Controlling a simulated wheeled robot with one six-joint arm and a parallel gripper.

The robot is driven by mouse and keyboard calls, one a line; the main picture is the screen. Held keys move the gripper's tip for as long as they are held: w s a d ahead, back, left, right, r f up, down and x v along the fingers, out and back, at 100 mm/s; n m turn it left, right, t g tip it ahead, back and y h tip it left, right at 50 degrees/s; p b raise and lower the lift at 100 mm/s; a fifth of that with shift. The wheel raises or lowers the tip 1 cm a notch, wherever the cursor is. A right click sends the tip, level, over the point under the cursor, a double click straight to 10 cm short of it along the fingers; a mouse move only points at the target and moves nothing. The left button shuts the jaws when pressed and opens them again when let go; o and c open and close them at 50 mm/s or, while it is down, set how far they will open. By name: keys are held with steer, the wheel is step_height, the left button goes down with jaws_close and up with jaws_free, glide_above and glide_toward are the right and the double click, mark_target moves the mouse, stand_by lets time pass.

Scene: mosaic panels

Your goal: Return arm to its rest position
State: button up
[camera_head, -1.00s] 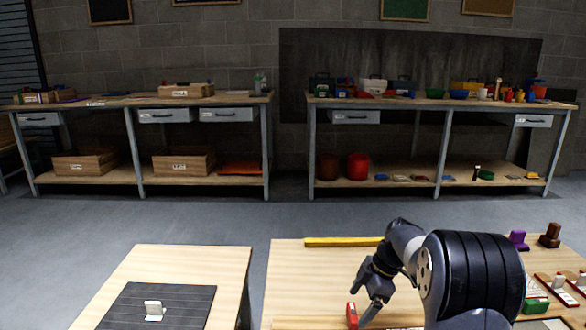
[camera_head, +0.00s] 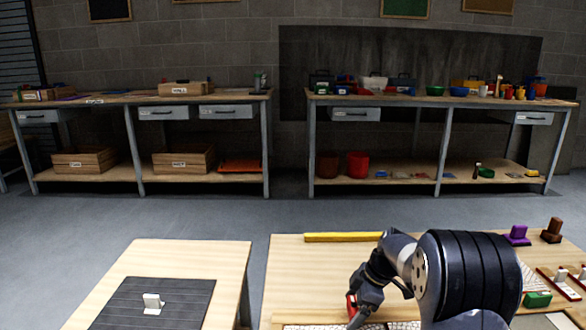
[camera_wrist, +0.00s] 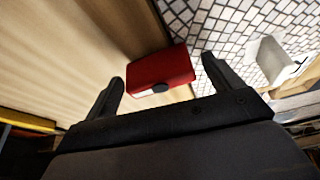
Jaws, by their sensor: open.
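My arm reaches over the right-hand wooden table in the head view. A red block-like object (camera_wrist: 160,66) with a pale patch and a dark round spot shows between and beyond the fingertips, on the wood beside a white mosaic panel (camera_wrist: 235,35). I cannot tell its exact distance from the fingers. In the head view the red object (camera_head: 351,306) is mostly hidden by my gripper.
A yellow bar (camera_head: 343,237) lies along the table's back edge. Purple (camera_head: 517,235) and brown (camera_head: 551,231) handled blocks and a green block (camera_head: 537,299) stand right. A second table left holds a dark mat (camera_head: 120,306) with a white handled piece (camera_head: 153,303). Floor lies between tables and back benches.

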steer(key=m, duration=0.2)
steer(key=m+t+b, duration=0.1)
steer(key=m, duration=0.1)
steer(key=shift+t+h, duration=0.3)
steer(key=m+t+h, duration=0.1)
steer(key=m, duration=0.3)
steer(key=m+t+h, duration=0.1)
steer(key=m, duration=0.3)
steer(key=shift+m+h+b, duration=0.65)
steer(key=shift+m+h, duration=0.35)
steer(key=shift+m, duration=1.2)
steer(key=shift+p+v, duration=0.4)
steer(key=shift+v, duration=0.5)
steer(key=shift+d+r, duration=0.1)
